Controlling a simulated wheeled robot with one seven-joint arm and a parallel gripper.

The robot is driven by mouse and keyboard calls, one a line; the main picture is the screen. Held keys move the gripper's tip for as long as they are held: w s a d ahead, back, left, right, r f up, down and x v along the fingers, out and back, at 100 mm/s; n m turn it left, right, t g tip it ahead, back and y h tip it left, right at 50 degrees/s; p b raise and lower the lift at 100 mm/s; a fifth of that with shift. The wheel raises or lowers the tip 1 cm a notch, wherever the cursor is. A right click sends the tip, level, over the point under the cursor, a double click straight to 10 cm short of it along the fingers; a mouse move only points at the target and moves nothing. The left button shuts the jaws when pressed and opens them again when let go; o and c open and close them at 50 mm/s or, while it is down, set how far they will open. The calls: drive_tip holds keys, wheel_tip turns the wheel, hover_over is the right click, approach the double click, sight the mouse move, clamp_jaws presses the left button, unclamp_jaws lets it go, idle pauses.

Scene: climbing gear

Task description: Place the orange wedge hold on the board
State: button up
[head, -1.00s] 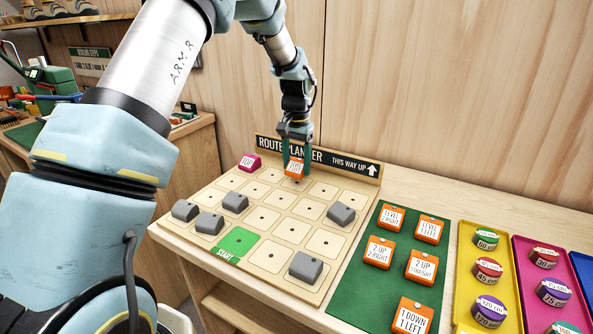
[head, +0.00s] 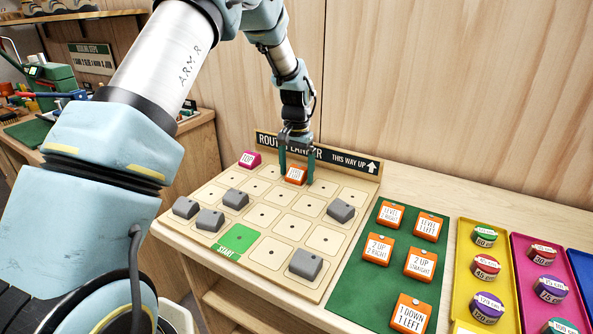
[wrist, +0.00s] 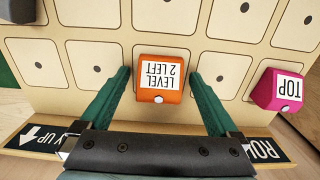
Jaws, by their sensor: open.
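The orange wedge hold (head: 296,175), labelled "LEVEL 2 LEFT" in the wrist view (wrist: 160,79), sits on a square in the top row of the route planner board (head: 262,280). My gripper (head: 296,181) is open around it, one finger on each side. In the wrist view (wrist: 162,80) a gap shows between the hold and each finger. The magenta TOP hold (head: 250,160) is in the same row, to the left in the head view.
Several grey holds (head: 306,265) sit on the board. A green START square (head: 237,238) is at the front. A green mat (head: 385,290) with several orange holds lies to the right. Beyond it are yellow (head: 463,265) and magenta (head: 519,280) trays holding round pieces.

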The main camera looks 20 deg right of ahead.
sight(296, 171)
wheel_tip(296, 171, up, 12)
drive_tip(key=b, duration=0.2)
drive_tip(key=s+a+n, duration=0.3)
drive_tip(key=a+n, duration=0.2)
drive_tip(key=a, duration=1.6)
drive_tip(key=s+a+f+n+t, duration=0.1)
drive_tip(key=s+a+f+n, duration=0.2)
drive_tip(key=s+a, duration=0.9)
drive_tip(key=shift+a+f+n+t, duration=0.35)
drive_tip(key=shift+a+n, duration=0.25)
drive_tip(key=shift+a, duration=0.4)
